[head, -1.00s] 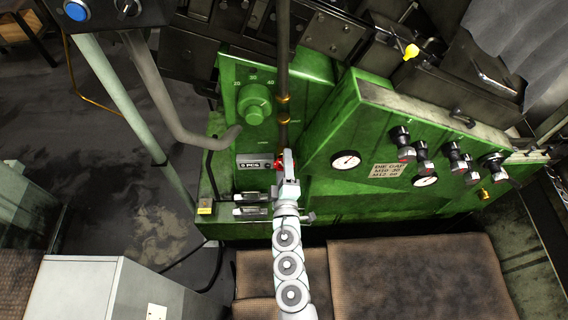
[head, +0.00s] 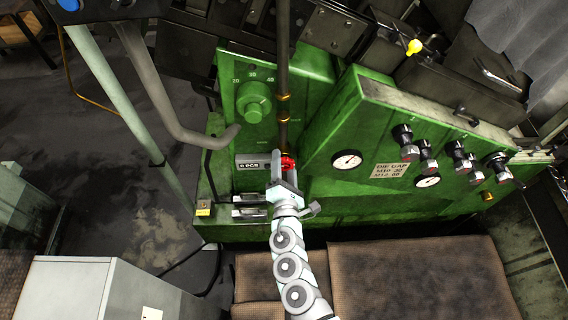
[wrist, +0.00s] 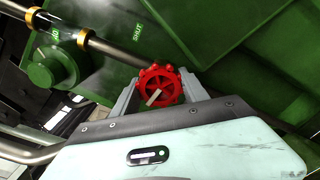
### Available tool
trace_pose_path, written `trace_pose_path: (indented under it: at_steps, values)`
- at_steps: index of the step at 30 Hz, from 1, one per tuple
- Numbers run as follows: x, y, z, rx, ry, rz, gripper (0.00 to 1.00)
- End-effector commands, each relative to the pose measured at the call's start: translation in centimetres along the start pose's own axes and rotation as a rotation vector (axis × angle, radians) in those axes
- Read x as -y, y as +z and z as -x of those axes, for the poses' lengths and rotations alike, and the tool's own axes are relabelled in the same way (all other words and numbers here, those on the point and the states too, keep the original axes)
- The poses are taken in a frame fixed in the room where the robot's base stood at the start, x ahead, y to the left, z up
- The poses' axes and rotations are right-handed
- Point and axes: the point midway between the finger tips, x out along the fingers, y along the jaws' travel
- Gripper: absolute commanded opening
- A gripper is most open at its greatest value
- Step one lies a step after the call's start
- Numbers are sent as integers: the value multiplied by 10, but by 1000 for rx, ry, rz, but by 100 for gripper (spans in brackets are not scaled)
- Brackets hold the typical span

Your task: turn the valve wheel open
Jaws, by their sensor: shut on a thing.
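The red valve wheel (head: 288,162) sits on the green machine at the lower end of a dark vertical pipe. In the wrist view the red wheel (wrist: 160,88) has a scalloped rim, spokes and a pale bar across its face. My gripper (head: 281,166) is at the wheel, with one finger on each side of its rim. In the wrist view my gripper (wrist: 160,95) is shut on the wheel. The word SHUT (wrist: 138,32) shows on the green panel above the wheel. The wheel's stem is hidden.
A large green knob (head: 254,101) with a numbered scale is up and left of the wheel. Gauges (head: 347,160) and several black knobs (head: 404,139) are on the sloped panel at right. The dark pipe (head: 283,60) with brass fittings rises above the wheel.

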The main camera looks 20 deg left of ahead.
Motion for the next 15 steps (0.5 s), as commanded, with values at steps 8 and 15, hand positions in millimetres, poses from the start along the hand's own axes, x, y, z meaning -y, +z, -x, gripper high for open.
trace_pose_path:
  at_steps: [8,15]
  values:
    - [0,-3,1,-5,3,266,11]
    - [-1,-2,0,-2,4,472,11]
